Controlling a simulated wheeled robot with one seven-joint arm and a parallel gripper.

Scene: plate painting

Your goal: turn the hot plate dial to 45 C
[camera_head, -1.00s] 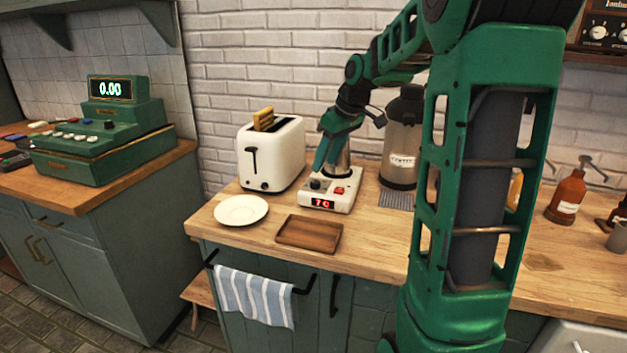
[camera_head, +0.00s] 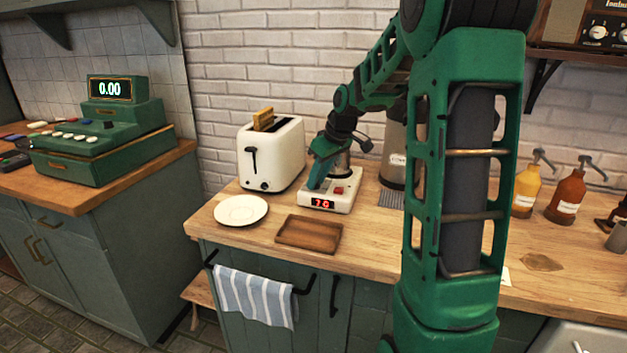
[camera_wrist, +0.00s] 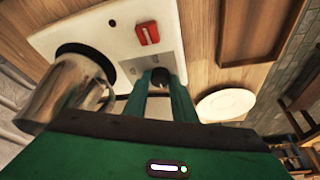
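The white hot plate (camera_head: 343,196) stands on the wooden counter, with a red display (camera_head: 322,203) that seems to read 70. A metal vessel (camera_wrist: 68,88) stands on its round dark heating surface. The black dial (camera_wrist: 160,76) shows in the wrist view beside a red switch (camera_wrist: 147,33). My gripper (camera_wrist: 161,82) is down at the dial, with its fingers apart on either side of it. I cannot tell whether the fingers touch the dial. In the head view, my gripper (camera_head: 316,184) hides the dial.
A white toaster (camera_head: 270,160) with bread stands close left of the hot plate. A white plate (camera_head: 240,210) and a wooden tray (camera_head: 309,233) lie in front. A large labelled container (camera_head: 393,165) stands behind to the right, partly hidden by my arm.

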